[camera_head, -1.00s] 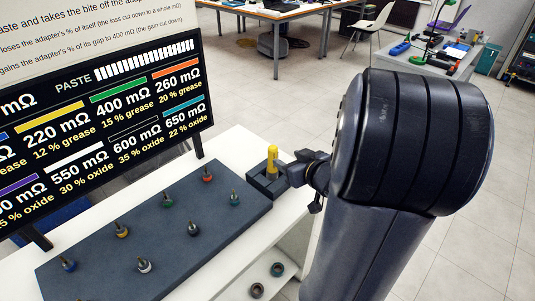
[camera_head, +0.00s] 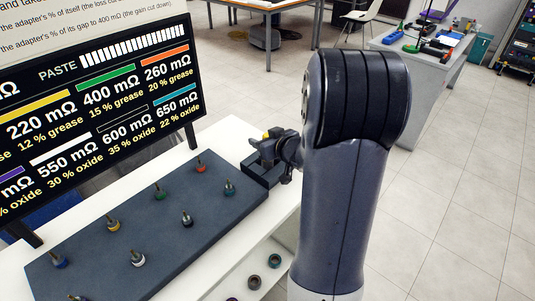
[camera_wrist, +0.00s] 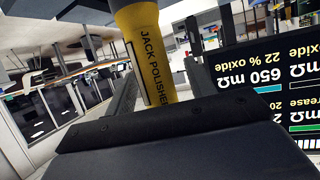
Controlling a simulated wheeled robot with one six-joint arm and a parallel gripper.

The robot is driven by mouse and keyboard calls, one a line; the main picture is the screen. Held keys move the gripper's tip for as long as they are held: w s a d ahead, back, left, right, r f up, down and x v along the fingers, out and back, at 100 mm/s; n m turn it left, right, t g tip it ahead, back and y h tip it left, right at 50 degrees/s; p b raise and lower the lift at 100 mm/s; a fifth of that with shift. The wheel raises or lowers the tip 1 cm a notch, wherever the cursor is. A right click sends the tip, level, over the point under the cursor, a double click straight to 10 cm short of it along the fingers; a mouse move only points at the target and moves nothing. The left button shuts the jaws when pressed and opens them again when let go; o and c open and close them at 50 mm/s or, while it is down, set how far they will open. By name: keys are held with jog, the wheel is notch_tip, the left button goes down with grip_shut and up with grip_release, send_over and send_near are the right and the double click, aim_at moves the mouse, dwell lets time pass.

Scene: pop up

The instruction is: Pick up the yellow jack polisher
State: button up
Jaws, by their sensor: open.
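The yellow jack polisher (camera_wrist: 150,55) stands between the two fingers of my gripper (camera_wrist: 158,85) in the wrist view, with its black lettering facing the camera. Its lower part is hidden behind my gripper's dark body. In the head view my gripper (camera_head: 270,151) is over the dark holder block (camera_head: 260,172) and hides nearly all of the polisher. The fingers are open on either side of the polisher; I cannot tell whether either touches it.
A dark slab (camera_head: 150,240) with several small coloured-ring pegs lies on the white table (camera_head: 232,135), left of the holder. A display board (camera_head: 100,100) stands behind it.

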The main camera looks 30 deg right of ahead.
jog(key=shift+c, duration=0.3)
jog(key=c, duration=0.9)
jog(key=shift+c, duration=0.2)
jog(key=shift+r, duration=0.1)
